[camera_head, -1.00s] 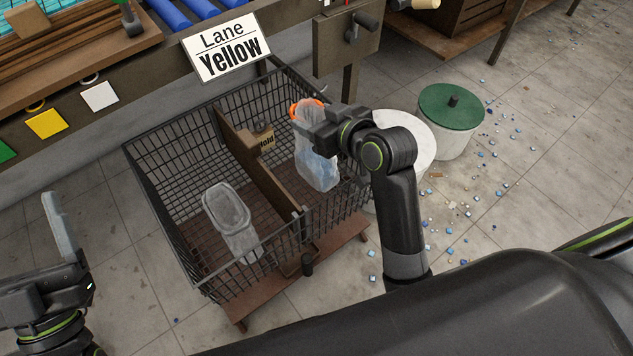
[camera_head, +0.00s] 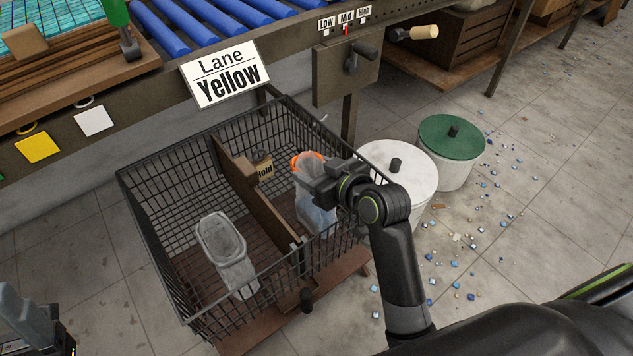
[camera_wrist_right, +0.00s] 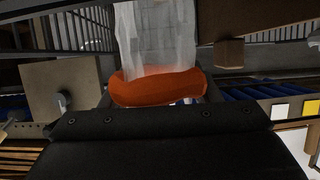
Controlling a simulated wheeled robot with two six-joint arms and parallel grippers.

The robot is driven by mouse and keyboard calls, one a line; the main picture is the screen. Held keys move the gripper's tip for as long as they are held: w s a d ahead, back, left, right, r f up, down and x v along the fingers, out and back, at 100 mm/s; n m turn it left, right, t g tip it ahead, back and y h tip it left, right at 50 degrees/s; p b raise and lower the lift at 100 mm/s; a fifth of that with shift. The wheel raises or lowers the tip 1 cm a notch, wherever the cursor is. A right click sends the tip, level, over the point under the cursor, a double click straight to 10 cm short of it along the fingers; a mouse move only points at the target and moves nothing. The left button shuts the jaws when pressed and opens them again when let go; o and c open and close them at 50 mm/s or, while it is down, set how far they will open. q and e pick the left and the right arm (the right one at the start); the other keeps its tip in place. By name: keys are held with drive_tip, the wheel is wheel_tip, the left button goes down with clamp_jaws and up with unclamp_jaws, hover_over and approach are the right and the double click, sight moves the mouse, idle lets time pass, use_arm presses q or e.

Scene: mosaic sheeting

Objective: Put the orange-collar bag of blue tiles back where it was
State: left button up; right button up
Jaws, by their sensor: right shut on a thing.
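The bag of blue tiles (camera_head: 316,205) is clear, with an orange collar (camera_head: 307,159) at its top. It hangs roughly upright inside the right compartment of the wire basket (camera_head: 150,215). I cannot tell whether its bottom touches the basket floor. Only part of my left gripper (camera_head: 25,318) shows at the lower left corner, away from the basket.
A white bin (camera_head: 418,165) and a green-lidded bin (camera_head: 455,150) stand right. The "Lane Yellow" sign (camera_head: 226,75) hangs behind.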

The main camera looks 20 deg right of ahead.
wheel_tip(320, 180, down, 3)
drive_tip(key=shift+r+b, duration=0.1)
drive_tip(key=shift+b, duration=0.4)
drive_tip(key=shift+r, duration=0.1)
drive_tip(key=o, duration=1.4)
drive_tip(key=shift+f, duration=0.2)
drive_tip(key=shift+o, duration=0.2)
